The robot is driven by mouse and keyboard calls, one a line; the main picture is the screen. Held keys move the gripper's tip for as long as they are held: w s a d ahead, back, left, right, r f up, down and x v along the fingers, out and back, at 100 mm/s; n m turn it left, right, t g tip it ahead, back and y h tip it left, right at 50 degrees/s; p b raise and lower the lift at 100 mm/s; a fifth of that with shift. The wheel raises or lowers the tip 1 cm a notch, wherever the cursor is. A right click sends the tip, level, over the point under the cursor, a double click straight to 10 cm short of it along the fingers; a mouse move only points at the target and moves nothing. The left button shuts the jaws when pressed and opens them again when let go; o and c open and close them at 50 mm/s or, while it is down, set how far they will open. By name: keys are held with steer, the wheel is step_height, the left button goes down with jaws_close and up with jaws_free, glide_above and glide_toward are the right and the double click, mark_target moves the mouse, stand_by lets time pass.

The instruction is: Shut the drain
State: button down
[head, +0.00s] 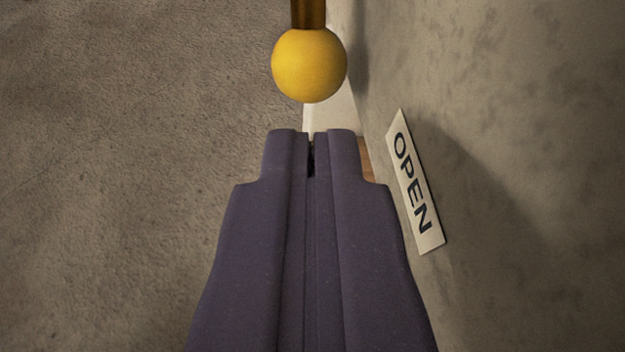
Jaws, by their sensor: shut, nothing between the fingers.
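A yellow ball knob (309,66) on a brown rod (309,13) is at the top middle of the head view. It looks like the drain's handle, but the drain itself is not in view. A white label reading "OPEN" (416,183) is on the wall to the right. My gripper (312,133) is shut and empty, its dark purple fingers pointing up the picture towards the knob. In the picture the fingertips are just below the knob, with a small gap between them. I cannot tell the distance in depth.
A grey-brown wall (500,90) runs close along the right side of my gripper. A rough brown surface (130,170) fills the left and is clear. A pale strip (343,115) and a small orange-brown patch (364,158) show partly behind the fingers.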

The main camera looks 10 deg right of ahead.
mark_target(311, 82)
steer(key=b+x, duration=0.2)
steer(key=x, duration=0.4)
steer(key=shift+w+f, duration=0.2)
steer(key=shift+w, duration=0.1)
